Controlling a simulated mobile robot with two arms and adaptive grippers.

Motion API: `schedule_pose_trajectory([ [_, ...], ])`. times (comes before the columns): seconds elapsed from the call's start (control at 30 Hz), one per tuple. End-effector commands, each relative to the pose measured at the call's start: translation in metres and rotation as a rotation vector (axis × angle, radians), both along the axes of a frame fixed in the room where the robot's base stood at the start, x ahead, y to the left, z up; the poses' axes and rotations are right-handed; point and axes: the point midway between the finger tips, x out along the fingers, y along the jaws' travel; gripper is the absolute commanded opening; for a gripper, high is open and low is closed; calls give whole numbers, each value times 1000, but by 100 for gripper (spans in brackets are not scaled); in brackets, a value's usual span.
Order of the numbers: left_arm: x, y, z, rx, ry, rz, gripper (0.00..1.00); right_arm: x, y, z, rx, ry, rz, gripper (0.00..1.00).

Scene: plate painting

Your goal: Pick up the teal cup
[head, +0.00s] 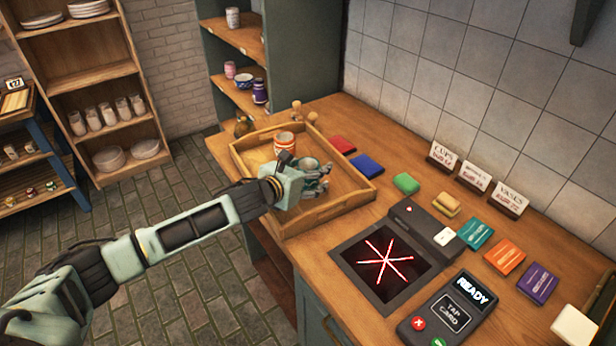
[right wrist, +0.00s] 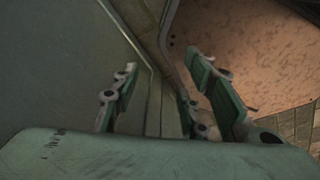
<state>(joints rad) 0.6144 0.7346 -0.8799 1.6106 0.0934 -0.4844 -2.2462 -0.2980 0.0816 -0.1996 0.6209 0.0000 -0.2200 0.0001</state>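My left gripper (head: 316,180) is over the wooden tray (head: 340,207) on the counter, just in front of a red and white striped cup (head: 285,142). A small grey-teal rounded shape shows at its fingers; I cannot tell whether it is the teal cup or part of the gripper. No other teal cup is clearly visible. Whether the left fingers are open or shut is unclear. My right gripper (right wrist: 168,95) shows only in the right wrist view, with its fingers apart and nothing between them.
Red, blue and green blocks lie right of the tray. A dark square with glowing red lines (head: 385,262), a card reader (head: 447,310) reading READY, and teal, orange and purple cards (head: 505,256) occupy the counter's front. Sign cards (head: 475,177) stand along the tiled wall. Shelves stand behind.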

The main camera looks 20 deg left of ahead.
Motion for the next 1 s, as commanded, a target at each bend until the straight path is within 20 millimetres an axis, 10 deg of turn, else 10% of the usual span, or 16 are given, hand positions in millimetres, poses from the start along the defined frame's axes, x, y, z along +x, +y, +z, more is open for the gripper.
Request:
schedule_pose_trajectory([
  [0.73,0,0,0,0,0,0,14,-1,0,0,0,2,0,40],
  [1.0,0,0,3,0,-3,0,14,-2,4,0,4,3,0,40],
])
